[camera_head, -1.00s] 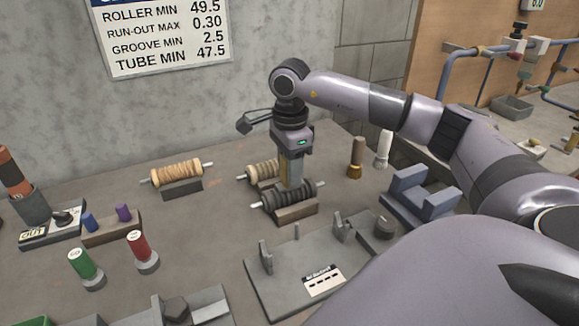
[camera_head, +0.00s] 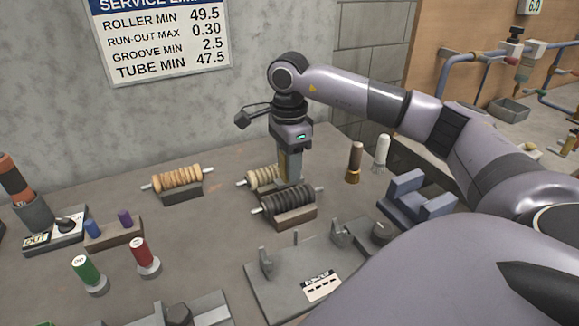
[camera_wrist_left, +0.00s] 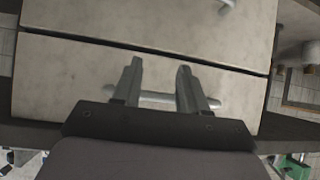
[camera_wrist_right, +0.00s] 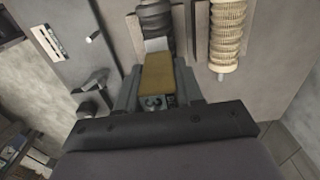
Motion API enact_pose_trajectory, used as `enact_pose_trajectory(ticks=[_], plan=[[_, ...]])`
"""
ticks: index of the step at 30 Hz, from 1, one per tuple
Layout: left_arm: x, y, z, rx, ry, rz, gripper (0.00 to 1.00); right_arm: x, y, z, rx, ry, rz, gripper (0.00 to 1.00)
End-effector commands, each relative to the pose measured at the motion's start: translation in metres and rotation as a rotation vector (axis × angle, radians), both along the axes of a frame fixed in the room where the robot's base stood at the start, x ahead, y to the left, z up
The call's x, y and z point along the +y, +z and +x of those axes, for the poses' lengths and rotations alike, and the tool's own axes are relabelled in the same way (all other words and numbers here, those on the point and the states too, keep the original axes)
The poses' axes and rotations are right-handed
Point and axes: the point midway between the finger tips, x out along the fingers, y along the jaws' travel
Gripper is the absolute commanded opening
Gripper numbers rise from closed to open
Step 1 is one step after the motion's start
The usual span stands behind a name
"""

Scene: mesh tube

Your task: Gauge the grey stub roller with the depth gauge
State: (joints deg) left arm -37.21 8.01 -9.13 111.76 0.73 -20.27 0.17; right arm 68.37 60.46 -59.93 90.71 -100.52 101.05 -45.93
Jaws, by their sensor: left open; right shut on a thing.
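The grey stub roller (camera_head: 288,200), dark and ribbed with a pale shaft, lies on a brown cradle; its end also shows in the right wrist view (camera_wrist_right: 154,18). My right gripper (camera_head: 290,152) points down above it, shut on the depth gauge (camera_head: 289,167). In the right wrist view the gauge (camera_wrist_right: 157,75) has a brass-coloured body and a pale tip that overlaps the roller's end. I cannot tell whether the tip touches the roller. My left gripper (camera_wrist_left: 157,68) is open and empty before a pale drawer front; it is outside the head view.
A cream roller (camera_head: 262,179) lies close behind the grey one, and a tan roller (camera_head: 178,178) lies left. A grey fixture plate (camera_head: 285,285) stands in front, a blue-grey V-block (camera_head: 415,198) at right. Green (camera_head: 86,268) and red (camera_head: 140,252) plugs stand at left.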

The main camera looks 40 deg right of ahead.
Motion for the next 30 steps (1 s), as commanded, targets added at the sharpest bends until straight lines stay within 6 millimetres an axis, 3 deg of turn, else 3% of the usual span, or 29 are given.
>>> enact_pose_trajectory(ticks=[18, 30], plan=[[0.000, -0.001, 0.000, 0.001, 0.000, 0.000, 0.43, 0.000, 0.037, 0.001, -0.004, -0.001, 0.001, 0.00], [0.000, -0.001, 0.000, 0.002, 0.000, 0.000, 0.43, 0.000, 0.040, 0.000, -0.002, 0.000, 0.000, 0.00]])
